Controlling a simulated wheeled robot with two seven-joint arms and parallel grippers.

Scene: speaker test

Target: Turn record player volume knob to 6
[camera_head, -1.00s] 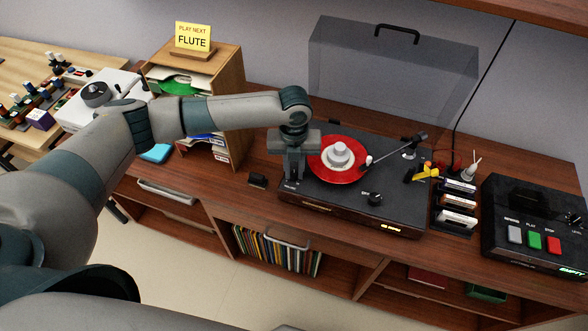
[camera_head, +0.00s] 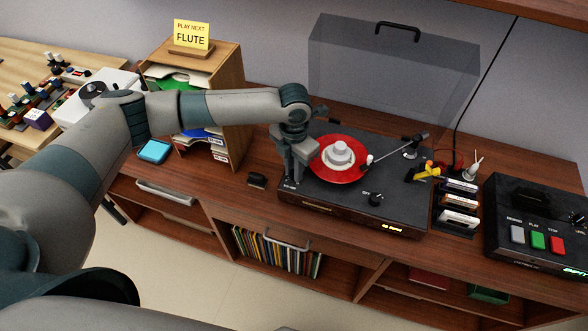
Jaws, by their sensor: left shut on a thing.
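The black record player (camera_head: 330,198) sits on the wooden cabinet with a red record (camera_head: 325,172) on its platter. My left gripper (camera_head: 293,175) points down at the player's front left corner. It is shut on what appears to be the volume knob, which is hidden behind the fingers. A small white label shows just in front of the fingertips, too small to read surely. The knob's setting cannot be seen. A second black knob (camera_head: 375,199) stands clear at the front right of the player's top. My right gripper is not in view.
The clear lid (camera_head: 390,80) stands raised behind the player. The tonearm (camera_head: 393,150) is beside the record. A cassette rack (camera_head: 458,203) and a deck with coloured buttons (camera_head: 537,240) are to the right. A wooden sorter (camera_head: 235,100) stands at the left.

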